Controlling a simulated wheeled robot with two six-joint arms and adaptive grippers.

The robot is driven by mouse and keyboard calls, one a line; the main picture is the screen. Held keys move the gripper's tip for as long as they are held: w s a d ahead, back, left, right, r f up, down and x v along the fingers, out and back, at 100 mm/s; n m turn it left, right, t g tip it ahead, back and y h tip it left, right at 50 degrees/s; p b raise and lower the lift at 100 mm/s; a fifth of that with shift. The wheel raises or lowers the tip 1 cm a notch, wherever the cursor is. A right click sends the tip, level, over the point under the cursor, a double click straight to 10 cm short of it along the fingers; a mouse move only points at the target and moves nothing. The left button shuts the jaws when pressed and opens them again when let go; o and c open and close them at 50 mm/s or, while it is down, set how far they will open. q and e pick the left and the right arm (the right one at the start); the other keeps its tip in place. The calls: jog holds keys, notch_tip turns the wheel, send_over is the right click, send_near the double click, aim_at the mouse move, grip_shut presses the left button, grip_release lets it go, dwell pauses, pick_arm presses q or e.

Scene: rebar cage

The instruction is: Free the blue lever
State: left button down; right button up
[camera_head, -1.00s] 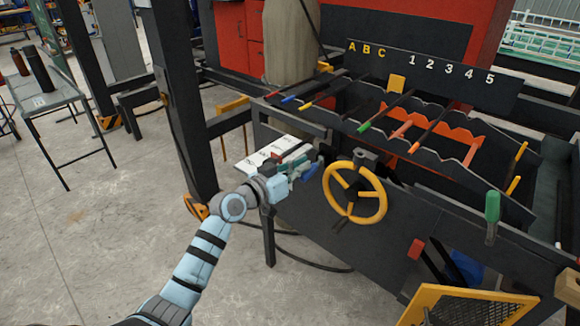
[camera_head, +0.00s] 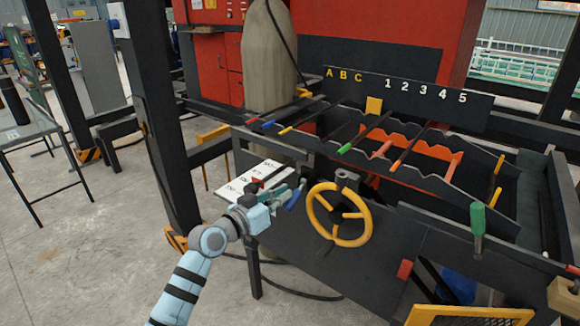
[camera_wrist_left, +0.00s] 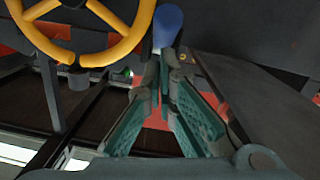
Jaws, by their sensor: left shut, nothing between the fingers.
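The blue lever (camera_head: 295,199) is at the front of the dark machine, between a white labelled plate (camera_head: 240,186) and the yellow handwheel (camera_head: 340,214). In the left wrist view its rounded blue end (camera_wrist_left: 168,24) shows just beyond my fingertips. My left gripper (camera_head: 284,195) is shut and empty, close beside the lever. In the left wrist view its green-padded fingers (camera_wrist_left: 163,72) converge just below the blue end; I cannot tell whether they touch it. The lever's lower part is hidden behind the fingers. My right gripper is not in view.
A small red handle (camera_head: 257,181) is by the white plate. A green-handled lever (camera_head: 477,218) and a red block (camera_head: 405,268) are to the right. A dark post (camera_head: 158,120) stands left of my arm. Open concrete floor (camera_head: 90,240) lies at left.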

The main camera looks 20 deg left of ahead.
pick_arm(q)
notch_tip(320, 180, up, 4)
jog(key=s+a+p, duration=0.2)
jog(key=p, duration=0.2)
jog(key=s+a+f, duration=0.2)
jog(key=s+f, duration=0.1)
jog(key=s, duration=0.5)
jog(key=shift+s+a+b, duration=0.25)
jog(key=shift+s+b, duration=0.1)
jog(key=shift+b, duration=0.05)
